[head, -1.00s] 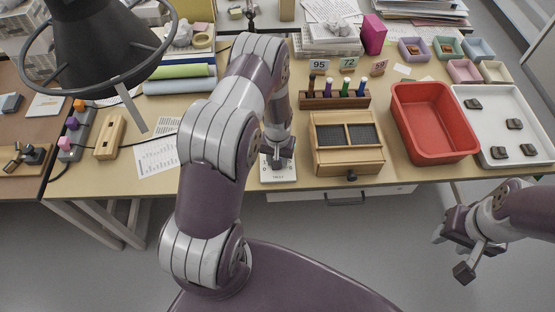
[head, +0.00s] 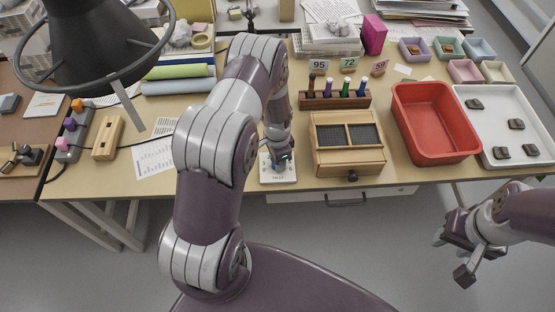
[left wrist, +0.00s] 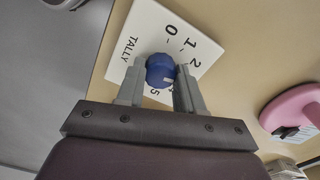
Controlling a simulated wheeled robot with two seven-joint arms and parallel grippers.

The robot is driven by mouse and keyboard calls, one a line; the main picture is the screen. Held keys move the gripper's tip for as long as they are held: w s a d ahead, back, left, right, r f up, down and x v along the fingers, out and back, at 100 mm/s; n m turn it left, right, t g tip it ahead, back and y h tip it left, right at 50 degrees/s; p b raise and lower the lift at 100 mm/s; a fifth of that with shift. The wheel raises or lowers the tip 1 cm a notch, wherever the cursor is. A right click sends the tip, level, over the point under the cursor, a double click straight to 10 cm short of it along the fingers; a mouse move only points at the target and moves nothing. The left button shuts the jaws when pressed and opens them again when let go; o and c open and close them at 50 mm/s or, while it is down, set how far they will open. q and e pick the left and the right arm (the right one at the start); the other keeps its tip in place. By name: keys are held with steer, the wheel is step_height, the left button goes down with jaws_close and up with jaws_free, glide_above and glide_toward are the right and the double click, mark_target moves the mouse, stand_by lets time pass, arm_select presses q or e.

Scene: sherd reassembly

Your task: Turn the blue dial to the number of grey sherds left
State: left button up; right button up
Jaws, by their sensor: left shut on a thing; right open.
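The blue dial (left wrist: 160,70) sits on a white card (left wrist: 137,40) marked TALLY with numbers around the dial. My left gripper (left wrist: 158,92) is shut on the dial, one finger on each side. A pale mark shows on the dial's lower right; the number it points to is unclear, as fingers hide part of the scale. In the head view the card (head: 265,175) lies at the table's front edge, under my left gripper (head: 279,160). Several dark grey-brown sherds (head: 516,124) lie apart in the white tray (head: 480,92). My right gripper (head: 452,256) is open and empty, off the table's front.
A wooden box (head: 348,160) with dark compartments stands right of the card, beside a red bin (head: 432,157). Small coloured bins (head: 465,71) stand at the back right. A lamp (head: 95,40) overhangs the left.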

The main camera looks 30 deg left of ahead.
arm_select(q)
steer(key=m, duration=0.4)
steer(key=shift+w+m+b, duration=0.1)
steer(key=shift+m+b, duration=0.2)
steer(key=shift+m, duration=2.2)
steer(key=shift+r, duration=0.1)
steer(key=o, duration=1)
steer(key=shift+o, duration=0.2)
step_height(320, 180, up, 13)
steer(key=shift+f+b, duration=0.2)
steer(key=shift+b, duration=0.2)
